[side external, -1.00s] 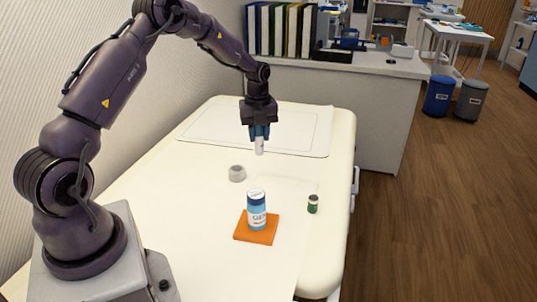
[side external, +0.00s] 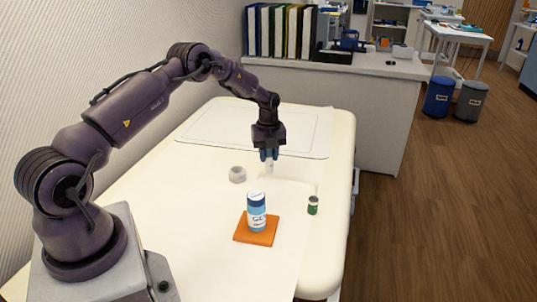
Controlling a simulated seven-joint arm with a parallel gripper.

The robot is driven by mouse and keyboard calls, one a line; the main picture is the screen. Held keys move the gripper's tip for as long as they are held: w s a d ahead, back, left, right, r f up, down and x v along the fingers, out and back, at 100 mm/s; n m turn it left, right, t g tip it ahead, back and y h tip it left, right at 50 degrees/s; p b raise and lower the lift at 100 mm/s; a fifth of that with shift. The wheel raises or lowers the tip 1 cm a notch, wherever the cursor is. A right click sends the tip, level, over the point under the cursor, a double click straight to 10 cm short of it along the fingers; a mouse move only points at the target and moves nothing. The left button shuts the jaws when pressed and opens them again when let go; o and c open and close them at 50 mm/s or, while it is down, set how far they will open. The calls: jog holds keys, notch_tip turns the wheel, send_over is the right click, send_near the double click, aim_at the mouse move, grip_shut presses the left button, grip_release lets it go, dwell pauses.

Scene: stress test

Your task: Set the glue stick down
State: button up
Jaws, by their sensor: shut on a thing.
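My gripper (side external: 269,155) is shut on the glue stick (side external: 269,168), a small white upright cylinder pointing down from the fingers. Its upper part is hidden between the fingers. Its lower end is close to the cream table top (side external: 215,215), behind the blue-and-white container. I cannot tell whether it touches the surface.
A blue-and-white container (side external: 257,212) stands on an orange pad (side external: 255,238) nearer the camera. A roll of whitish tape (side external: 237,174) lies left of the gripper. A small dark green jar (side external: 313,206) stands to the right. A white board (side external: 215,128) lies behind.

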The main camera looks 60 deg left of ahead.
jog(key=shift+f, duration=0.1)
jog(key=o, duration=0.9)
